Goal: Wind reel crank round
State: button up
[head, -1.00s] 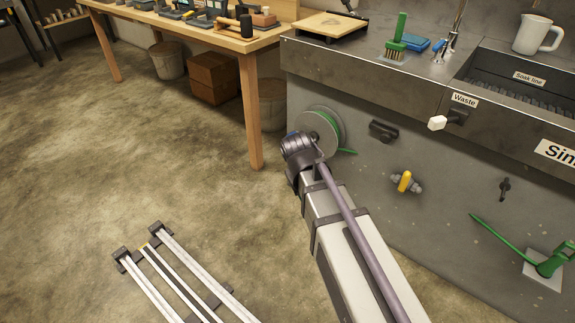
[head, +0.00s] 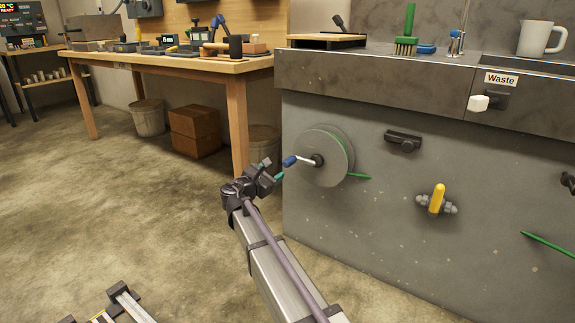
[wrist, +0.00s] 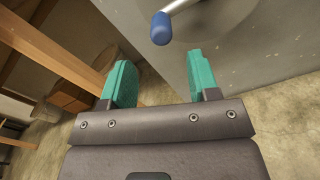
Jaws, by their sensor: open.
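The reel (head: 325,157) is a grey disc on the front of the grey sink unit, with green line wound behind it. Its crank (head: 306,160) is a metal arm with a blue knob (head: 290,161), pointing left from the hub. My gripper (head: 273,172) is just left of and slightly below the knob, apart from it. In the wrist view my gripper (wrist: 162,82) has its two teal fingers spread wide with nothing between them. The blue knob (wrist: 161,29) shows there beyond the fingertips, roughly centred between them. Part of the reel is cut off in that view.
A yellow-handled valve (head: 437,199) and a dark bracket (head: 403,140) are on the unit's front, right of the reel. A wooden workbench (head: 180,62) stands to the left, with a brown box (head: 194,131) under it.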

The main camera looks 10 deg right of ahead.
aim_at(285, 164)
jog(key=x, duration=0.9)
jog(key=shift+w+d+f, duration=0.1)
jog(key=shift+w, duration=0.05)
jog(key=shift+c, duration=0.3)
grip_shut()
